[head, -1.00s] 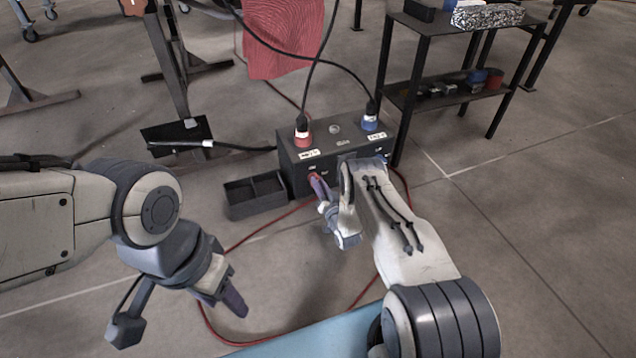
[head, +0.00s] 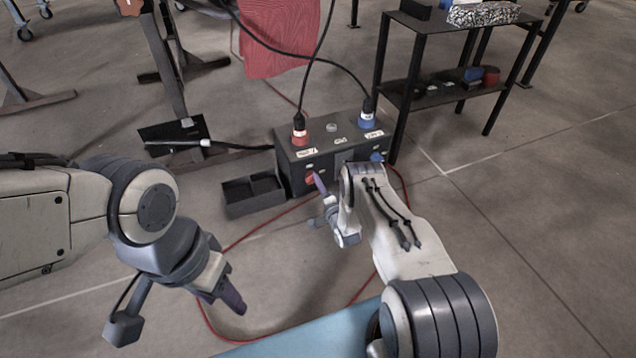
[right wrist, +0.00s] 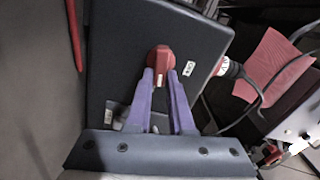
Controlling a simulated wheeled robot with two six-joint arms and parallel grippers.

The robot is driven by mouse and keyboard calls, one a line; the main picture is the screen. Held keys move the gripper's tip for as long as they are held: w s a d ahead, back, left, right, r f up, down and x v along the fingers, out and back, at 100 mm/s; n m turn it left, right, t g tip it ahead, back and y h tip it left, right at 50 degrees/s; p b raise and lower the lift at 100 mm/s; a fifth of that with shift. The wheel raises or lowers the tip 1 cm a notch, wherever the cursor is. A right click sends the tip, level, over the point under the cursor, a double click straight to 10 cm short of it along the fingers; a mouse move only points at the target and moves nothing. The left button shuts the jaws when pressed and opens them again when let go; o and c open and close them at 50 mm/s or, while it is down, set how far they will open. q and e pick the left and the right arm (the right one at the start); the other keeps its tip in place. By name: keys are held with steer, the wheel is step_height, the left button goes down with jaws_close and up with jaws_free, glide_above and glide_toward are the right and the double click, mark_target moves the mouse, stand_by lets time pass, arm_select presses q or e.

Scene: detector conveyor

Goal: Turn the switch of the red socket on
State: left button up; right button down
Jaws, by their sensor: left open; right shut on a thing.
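The black socket box (head: 340,131) stands on the floor, with a red socket (head: 300,134) and a blue socket (head: 367,118) on top. The red switch (head: 310,179) is on its front face below the red socket; it also shows in the right wrist view (right wrist: 161,58) with a white label beside it. My right gripper (head: 318,180) is at the red switch. In the right wrist view its purple fingers (right wrist: 161,76) are on either side of the knob, shut on it. My left gripper (head: 232,298) is open and empty, away from the box at the lower left.
A blue switch (head: 376,156) is on the box's right side. An open black bin (head: 253,195) sits left of the box. A black shelf (head: 440,95) stands at the right. Black cables rise from the sockets, and a red cable (head: 250,232) loops over the floor.

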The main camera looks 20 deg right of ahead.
steer(key=shift+s+f+m, duration=0.15)
steer(key=shift+f+m, duration=0.1)
steer(key=shift+m, duration=0.95)
steer(key=c, duration=0.8)
jaws_free()
steer(key=s+p, duration=0.5)
steer(key=s, duration=0.5)
steer(key=shift+s+d+p, duration=0.15)
steer(key=shift+s+p, duration=0.05)
steer(key=shift+p, duration=0.15)
